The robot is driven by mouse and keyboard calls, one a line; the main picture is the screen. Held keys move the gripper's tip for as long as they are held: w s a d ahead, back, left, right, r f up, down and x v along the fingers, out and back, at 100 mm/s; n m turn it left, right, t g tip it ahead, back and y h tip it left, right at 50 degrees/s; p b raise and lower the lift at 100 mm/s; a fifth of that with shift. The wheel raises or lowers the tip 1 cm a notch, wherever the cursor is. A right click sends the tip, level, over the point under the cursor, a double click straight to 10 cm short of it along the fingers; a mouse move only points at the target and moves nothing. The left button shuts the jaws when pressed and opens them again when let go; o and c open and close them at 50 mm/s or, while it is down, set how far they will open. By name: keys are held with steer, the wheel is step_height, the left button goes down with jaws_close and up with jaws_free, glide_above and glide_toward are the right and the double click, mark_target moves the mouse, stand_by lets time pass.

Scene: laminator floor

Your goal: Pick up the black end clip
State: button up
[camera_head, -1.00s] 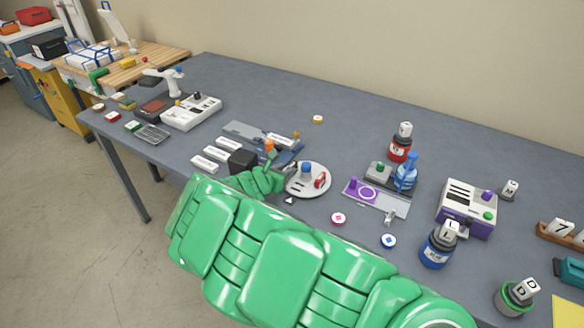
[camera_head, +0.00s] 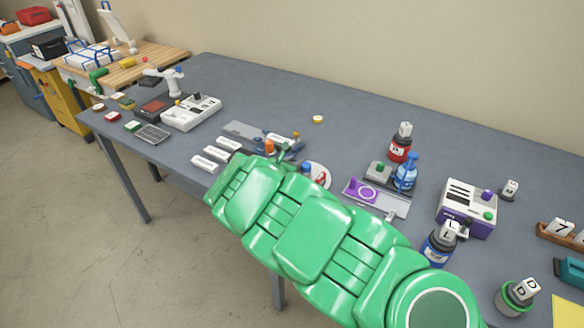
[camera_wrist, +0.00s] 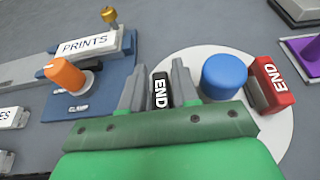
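The black end clip (camera_wrist: 161,91), with END in white letters, stands between my two gripper fingers (camera_wrist: 159,88) in the wrist view. My fingers are apart, one on each side of the clip, with a narrow gap at the left finger. The clip is at the left edge of a white round plate (camera_wrist: 222,58), close to a blue knob (camera_wrist: 223,76). A red end clip (camera_wrist: 271,83) is on the plate's right side. In the head view my green arm hides the black clip and my fingertips; part of the plate (camera_head: 327,169) shows.
A blue fixture with an orange knob (camera_wrist: 64,75) and a PRINTS label (camera_wrist: 86,44) is left of my fingers. The table's back middle is mostly clear.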

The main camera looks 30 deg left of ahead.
jaws_close()
steer(key=shift+r, duration=0.1)
